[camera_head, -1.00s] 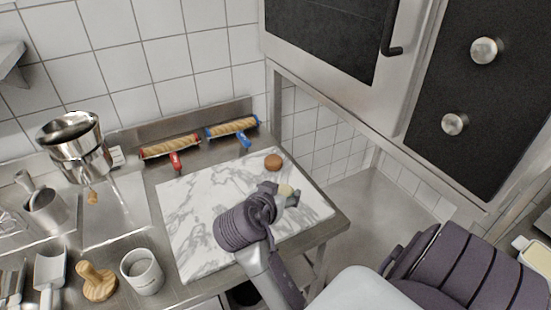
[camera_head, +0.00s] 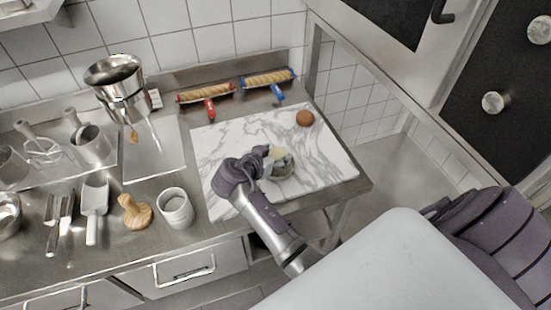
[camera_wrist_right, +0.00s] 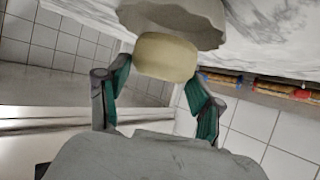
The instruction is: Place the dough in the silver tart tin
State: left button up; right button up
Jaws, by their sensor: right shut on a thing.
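The dough (camera_head: 277,153), a pale yellow lump, is held in my right gripper (camera_head: 283,160) over the marble board. In the right wrist view the dough (camera_wrist_right: 165,58) sits at the tips of the two fingers of my right gripper (camera_wrist_right: 158,76), which is shut on it. The silver tart tin (camera_wrist_right: 180,22) shows just beyond the dough in the wrist view, with a fluted, pale grey wall. In the head view the tin (camera_head: 285,174) is partly hidden by the gripper. Whether the dough touches the tin I cannot tell. My left gripper is not in view.
A brown round item (camera_head: 305,118) lies on the marble board (camera_head: 222,140) near its far right corner. The board's left part is clear.

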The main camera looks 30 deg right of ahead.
notch_tip(320, 180, down, 2)
jog(key=shift+f+p, duration=0.2)
jog(key=shift+p, duration=0.15)
jog(key=shift+s+d+f, duration=0.1)
jog(key=shift+f, duration=0.15)
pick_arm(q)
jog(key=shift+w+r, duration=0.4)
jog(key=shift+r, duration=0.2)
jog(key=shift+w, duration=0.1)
pick_arm(e)
jog(key=shift+f, duration=0.1)
jog(key=shift+f, duration=0.15)
jog(key=o, duration=1.2)
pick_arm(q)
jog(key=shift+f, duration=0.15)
